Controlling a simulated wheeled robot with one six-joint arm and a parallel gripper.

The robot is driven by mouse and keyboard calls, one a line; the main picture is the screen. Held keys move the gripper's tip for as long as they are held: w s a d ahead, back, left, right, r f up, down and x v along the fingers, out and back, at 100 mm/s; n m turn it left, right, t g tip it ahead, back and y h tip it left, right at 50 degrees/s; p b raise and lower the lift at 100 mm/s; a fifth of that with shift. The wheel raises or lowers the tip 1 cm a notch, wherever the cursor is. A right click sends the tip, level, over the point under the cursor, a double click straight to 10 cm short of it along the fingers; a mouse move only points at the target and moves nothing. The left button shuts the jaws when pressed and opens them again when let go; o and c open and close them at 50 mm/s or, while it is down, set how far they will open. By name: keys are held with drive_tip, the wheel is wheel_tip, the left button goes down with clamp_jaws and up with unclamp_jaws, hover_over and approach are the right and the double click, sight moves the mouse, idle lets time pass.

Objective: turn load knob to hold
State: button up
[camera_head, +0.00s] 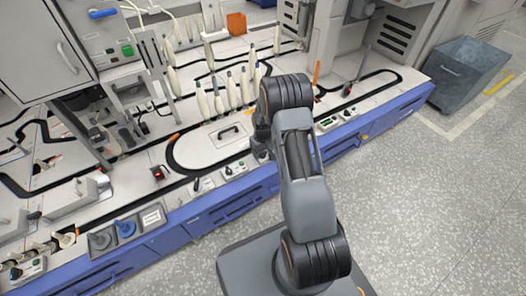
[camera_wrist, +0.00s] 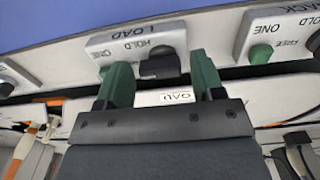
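In the wrist view the load panel (camera_wrist: 128,40) is a pale box on the blue front edge, its LOAD, HOLD and ONE lettering upside down. The black load knob (camera_wrist: 158,61) sits on it below the word HOLD. My gripper (camera_wrist: 159,72) has two green fingers spread apart, one to each side of the knob in the picture. I see gaps beside the knob; contact cannot be made out. Which way the knob points is unclear. The left finger covers part of the panel near ONE. In the head view my arm hides the gripper.
The back panel (camera_wrist: 243,38) stands to the right in the wrist view, with a green button (camera_wrist: 261,54). In the head view several upright pale bobbins (camera_head: 202,98) stand on the machine behind, near a lid with a handle (camera_head: 229,131). Open floor (camera_head: 425,200) lies right.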

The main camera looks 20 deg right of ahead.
drive_tip(key=c, duration=0.7)
drive_tip(key=shift+c, duration=0.2)
drive_tip(key=m+p, duration=0.1)
drive_tip(key=m, duration=0.3)
drive_tip(key=shift+r+p, duration=0.1)
drive_tip(key=shift+p, duration=0.3)
drive_tip(key=m+p, duration=0.1)
drive_tip(key=m, duration=0.4)
drive_tip(key=shift+s, duration=0.1)
drive_tip(key=m+p, duration=0.1)
drive_tip(key=m, duration=0.3)
drive_tip(key=shift+a+m, duration=0.1)
drive_tip(key=shift+m, duration=0.2)
drive_tip(key=shift+m+p, duration=0.3)
drive_tip(key=shift+m, duration=1.8)
